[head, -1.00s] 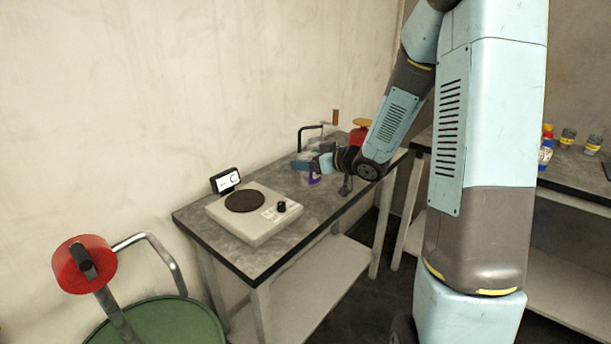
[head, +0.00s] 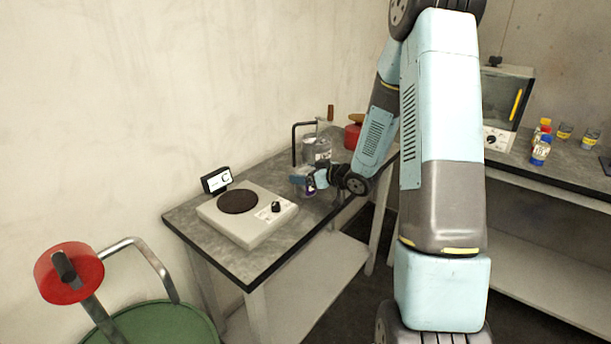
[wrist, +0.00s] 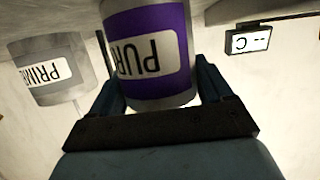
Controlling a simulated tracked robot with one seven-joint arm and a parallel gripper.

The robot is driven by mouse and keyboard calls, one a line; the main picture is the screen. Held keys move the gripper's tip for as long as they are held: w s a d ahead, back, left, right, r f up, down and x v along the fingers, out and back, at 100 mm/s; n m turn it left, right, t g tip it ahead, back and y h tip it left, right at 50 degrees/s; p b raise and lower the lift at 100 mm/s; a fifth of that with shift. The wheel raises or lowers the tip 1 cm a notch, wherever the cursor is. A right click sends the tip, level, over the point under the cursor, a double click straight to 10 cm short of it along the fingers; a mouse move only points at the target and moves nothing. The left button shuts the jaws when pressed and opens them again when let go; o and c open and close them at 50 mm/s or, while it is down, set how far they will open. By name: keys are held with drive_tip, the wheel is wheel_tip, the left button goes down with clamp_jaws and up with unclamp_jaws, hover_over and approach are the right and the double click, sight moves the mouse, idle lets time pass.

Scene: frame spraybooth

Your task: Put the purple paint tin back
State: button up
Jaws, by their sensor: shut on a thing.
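The purple paint tin (wrist: 158,55) has a purple band and a white label, partly readable as "PUR". It fills the middle of the wrist view, between the two fingers of my gripper (wrist: 160,95), which is shut on it. In the head view my gripper (head: 303,184) is over the grey bench, right of the hot plate, with a little of the purple tin (head: 310,189) showing. The tin's label has the same orientation as that of the nearby primer tin (wrist: 47,72). I cannot tell whether the purple tin touches the bench.
The white hot plate (head: 262,226) and a small display (head: 215,180) stand on the grey bench (head: 190,215). Behind my gripper are a grey tin (head: 308,150), a clear vessel (head: 323,147) and a red can (head: 353,136). A right-hand bench (head: 560,168) holds several small bottles.

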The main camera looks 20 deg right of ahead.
drive_tip(key=shift+a+f, duration=0.15)
drive_tip(key=shift+f, duration=0.15)
drive_tip(key=shift+a, duration=0.15)
drive_tip(key=o, duration=1.4)
drive_tip(key=shift+r, duration=0.1)
